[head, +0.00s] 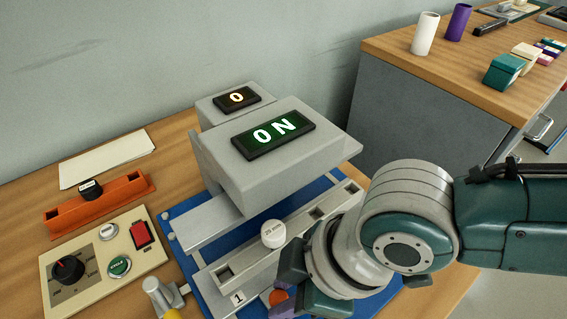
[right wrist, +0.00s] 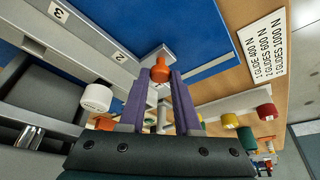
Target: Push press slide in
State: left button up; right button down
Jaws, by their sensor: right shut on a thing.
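The grey press (head: 262,165) stands on a blue base and has a lit green ON display (head: 273,134). Its slide (head: 290,235) is a long grey bar with square slots, marked 1 near the front; marks 2 and 3 show in the right wrist view (right wrist: 95,45). A white 25 mm cylinder (head: 273,234) stands on the slide. My right gripper (head: 283,287) is at the slide's front end, its purple fingers shut on the orange knob (right wrist: 160,72). The knob also shows partly in the head view (head: 278,297). My left gripper is not in view.
A control panel (head: 105,262) with a dial and buttons and an orange holder (head: 98,200) lie left of the press. Yellow, green and red pieces (right wrist: 246,137) and a guide label (right wrist: 262,42) show in the right wrist view. A wooden-topped cabinet (head: 440,80) stands behind right.

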jog(key=shift+w+a+f+b, duration=0.15)
jog(key=shift+w+f+b, duration=0.1)
jog(key=shift+b, duration=0.1)
pick_arm(q)
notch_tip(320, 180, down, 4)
jog(key=b, duration=0.3)
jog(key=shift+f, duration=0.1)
pick_arm(e)
jog(key=w+a, duration=0.2)
jog(key=w, duration=0.1)
jog(key=shift+a, duration=0.1)
jog(key=shift+w+b, duration=0.15)
jog(key=shift+b, duration=0.15)
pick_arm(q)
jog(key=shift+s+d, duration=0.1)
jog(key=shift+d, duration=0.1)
pick_arm(e)
jog(key=shift+r, duration=0.15)
